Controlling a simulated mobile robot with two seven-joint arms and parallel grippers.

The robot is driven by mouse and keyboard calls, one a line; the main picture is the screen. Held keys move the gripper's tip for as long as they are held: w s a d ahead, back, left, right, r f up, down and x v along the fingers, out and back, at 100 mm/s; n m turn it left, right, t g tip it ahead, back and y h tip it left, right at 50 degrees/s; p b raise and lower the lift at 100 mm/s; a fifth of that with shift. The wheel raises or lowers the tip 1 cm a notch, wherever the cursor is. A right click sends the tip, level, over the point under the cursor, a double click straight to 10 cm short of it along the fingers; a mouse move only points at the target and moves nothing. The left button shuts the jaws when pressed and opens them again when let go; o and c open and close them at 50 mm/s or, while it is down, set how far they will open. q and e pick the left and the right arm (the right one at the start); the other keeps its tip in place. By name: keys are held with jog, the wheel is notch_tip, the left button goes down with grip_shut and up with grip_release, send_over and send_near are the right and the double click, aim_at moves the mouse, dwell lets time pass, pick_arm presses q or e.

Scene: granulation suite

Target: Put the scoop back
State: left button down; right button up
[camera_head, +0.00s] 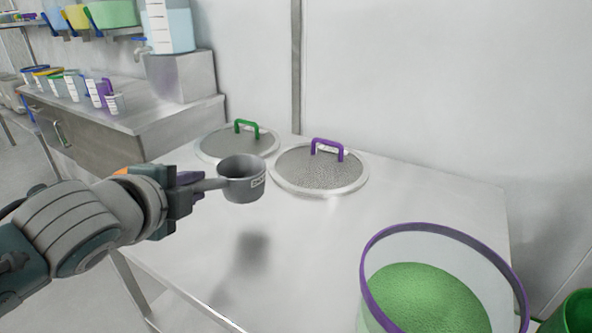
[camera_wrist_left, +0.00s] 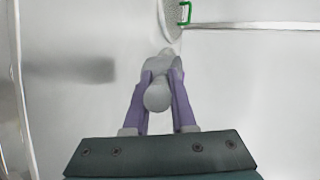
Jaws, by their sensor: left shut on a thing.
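In the left wrist view the scoop's handle (camera_wrist_left: 158,92) lies between the two purple fingers of the same gripper (camera_wrist_left: 158,100). The bowl's opening faces up in the head view; its inside looks empty, though only part of it shows. My right gripper is in neither view.
Two sieve-like lids, one with a green handle (camera_head: 238,145) and one with a purple handle (camera_head: 318,172), lie at the table's back. A purple-rimmed clear tub (camera_head: 440,232) of green granules stands front right. The table's middle (camera_head: 320,240) is clear. A side bench (camera_head: 150,115) holds several cups.

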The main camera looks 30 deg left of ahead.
pick_arm(q)
jog(key=shift+f+b, duration=1.05)
jog(key=shift+f, duration=2)
jog(key=shift+f, duration=0.15)
jog(key=c, duration=0.7)
grip_release()
jog(key=shift+c, duration=0.2)
jog(key=shift+s+r, duration=0.2)
jog(key=shift+r, duration=0.1)
jog(key=p+v, duration=0.3)
jog(key=v, duration=0.8)
jog(key=s+d+f+n+g+h, duration=0.1)
jog(key=s+d+n+g+h, duration=0.3)
jog(key=s+d+n+g, duration=0.4)
jog(key=s+d+n, duration=0.2)
jog(key=s+n, duration=0.2)
jog(key=shift+s+d+f+h, duration=0.15)
jog(key=shift+s+d+h, duration=0.15)
